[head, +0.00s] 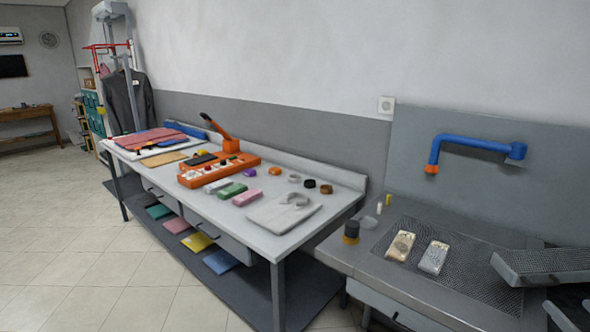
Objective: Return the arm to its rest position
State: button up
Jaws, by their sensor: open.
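Neither my arm nor my gripper can be made out in the head view, so the arm's pose and its distance from things cannot be told. No object is seen held.
A long white worktable (225,212) carries an orange tray (218,172), folded cloths (150,140) and small items. A grey metal counter (375,270) at right holds two pale blocks (401,246) (433,257). A blue pipe (475,142) juts above it. Tiled floor (70,240) at left is clear.

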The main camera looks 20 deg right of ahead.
notch_tip(320, 180, up, 9)
jog(key=m+t+h, duration=0.1)
jog(key=m+h, duration=0.4)
jog(key=m, duration=0.5)
jog(key=w+a+f+m+g+h, duration=0.1)
jog(key=w+a+f+m, duration=0.1)
jog(key=a+m, duration=1.25)
jog(key=w+a+f+m, duration=0.2)
jog(key=a+m, duration=0.5)
jog(key=a, duration=1.4)
jog(key=s+a+y, duration=0.4)
jog(key=s+a, duration=0.1)
jog(key=a, duration=0.4)
jog(key=s+a+f+n+g+y, duration=0.1)
jog(key=s+a+y, duration=0.4)
jog(key=a, duration=0.3)
jog(key=s+a+y, duration=0.4)
jog(key=s+a, duration=0.2)
jog(key=a, duration=0.3)
jog(key=shift+s+a+f+g+y, duration=0.15)
jog(key=shift+a+f+g+y, duration=0.05)
jog(key=shift+a+g+y, duration=0.1)
